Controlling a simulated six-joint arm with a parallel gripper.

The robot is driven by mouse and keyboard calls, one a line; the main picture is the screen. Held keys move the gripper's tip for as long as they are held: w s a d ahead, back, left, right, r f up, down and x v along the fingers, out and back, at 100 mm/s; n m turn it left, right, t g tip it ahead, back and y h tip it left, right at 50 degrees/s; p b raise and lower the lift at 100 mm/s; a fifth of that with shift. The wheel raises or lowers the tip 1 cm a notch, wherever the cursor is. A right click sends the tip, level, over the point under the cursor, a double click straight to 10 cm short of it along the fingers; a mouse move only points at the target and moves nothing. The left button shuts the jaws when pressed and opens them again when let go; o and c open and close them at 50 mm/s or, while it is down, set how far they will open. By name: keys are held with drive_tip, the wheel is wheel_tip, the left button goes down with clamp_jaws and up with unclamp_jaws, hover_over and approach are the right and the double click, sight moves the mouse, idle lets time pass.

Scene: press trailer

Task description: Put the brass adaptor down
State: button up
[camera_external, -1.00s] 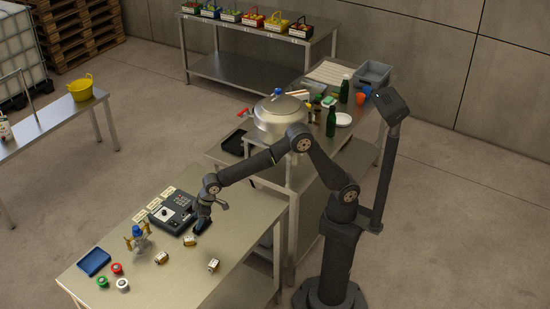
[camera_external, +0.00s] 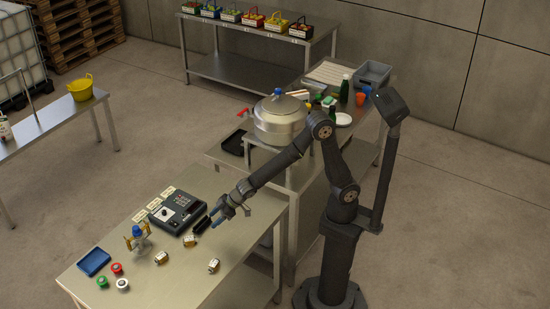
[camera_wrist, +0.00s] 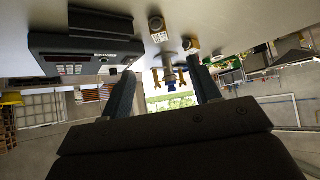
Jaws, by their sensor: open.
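Several small brass-and-white pieces lie on the steel table (camera_external: 235,235): one near the middle (camera_external: 190,240), one to the left (camera_external: 161,257) and one nearer the front edge (camera_external: 213,265). I cannot tell which is the brass adaptor. In the wrist view my gripper's (camera_wrist: 163,67) fingers are spread wide. Beyond them are two of the brass-and-white pieces, one higher (camera_wrist: 157,28) and one lower (camera_wrist: 191,45).
A dark keypad unit (camera_external: 175,214) stands behind the block. A blue-topped fitting with brass arms (camera_external: 138,238) is left of it. A blue tray (camera_external: 94,262) and red, green and white round pieces are at the far left. A large metal pot (camera_external: 280,122) stands behind my arm.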

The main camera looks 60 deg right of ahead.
approach(191, 239)
drive_tip(key=x, duration=0.4)
drive_tip(key=shift+f, duration=0.4)
drive_tip(key=shift+w+r+x, duration=0.1)
drive_tip(key=shift+x, duration=1.15)
drive_tip(key=shift+w+r+x, duration=0.1)
drive_tip(key=shift+w+x, duration=0.05)
drive_tip(key=shift+x, duration=1.1)
drive_tip(key=shift+c, duration=0.3)
drive_tip(key=shift+a, duration=0.1)
drive_tip(key=c, duration=1.2)
drive_tip(key=shift+o, duration=0.2)
drive_tip(key=shift+r, duration=0.2)
